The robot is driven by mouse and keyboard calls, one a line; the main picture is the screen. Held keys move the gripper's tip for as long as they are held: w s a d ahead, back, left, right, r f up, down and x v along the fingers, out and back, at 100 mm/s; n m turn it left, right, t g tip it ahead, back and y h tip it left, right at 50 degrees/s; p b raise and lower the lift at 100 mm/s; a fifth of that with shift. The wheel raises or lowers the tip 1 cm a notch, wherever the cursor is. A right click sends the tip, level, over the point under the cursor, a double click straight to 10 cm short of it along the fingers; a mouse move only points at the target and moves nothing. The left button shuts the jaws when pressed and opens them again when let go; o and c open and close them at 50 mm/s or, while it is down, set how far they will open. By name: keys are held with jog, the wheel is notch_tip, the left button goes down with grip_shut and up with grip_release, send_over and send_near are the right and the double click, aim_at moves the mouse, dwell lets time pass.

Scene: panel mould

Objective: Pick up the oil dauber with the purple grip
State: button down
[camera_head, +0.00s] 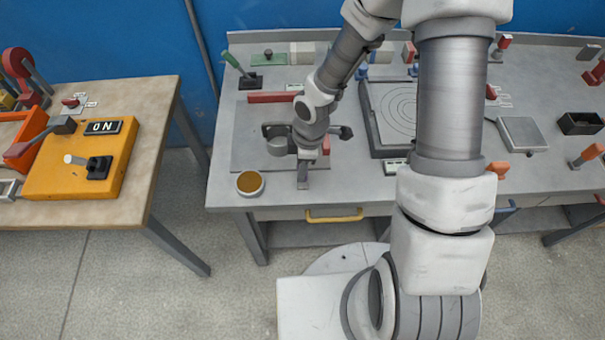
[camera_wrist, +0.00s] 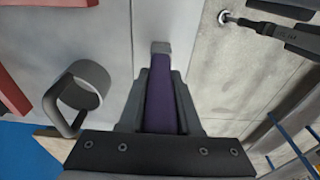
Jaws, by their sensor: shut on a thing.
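The oil dauber's purple grip (camera_wrist: 160,105) shows in the wrist view, between the two dark fingers of my gripper (camera_wrist: 162,100). The fingers are shut on it, one along each side. A grey block-like end (camera_wrist: 160,47) sticks out past the fingertips. In the head view my gripper (camera_head: 303,165) is over the front left part of the grey workbench (camera_head: 222,195), near its front edge. The purple colour cannot be made out there. Whether the dauber still touches the bench cannot be told.
A round pot with brown contents (camera_head: 250,183) stands left of my gripper at the bench edge. A plate with circles (camera_head: 397,110) lies to the right. A wooden table (camera_head: 125,195) stands left, across a gap.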

jog(key=shift+r, duration=0.15)
jog(key=shift+w+r, duration=0.1)
jog(key=shift+r, duration=0.55)
jog(key=d+r+p, duration=0.3)
jog(key=d+r, duration=0.6)
jog(key=d, duration=0.2)
jog(key=shift+s+d+r, duration=0.25)
jog(key=shift+s+d, duration=0.1)
dwell(1.7)
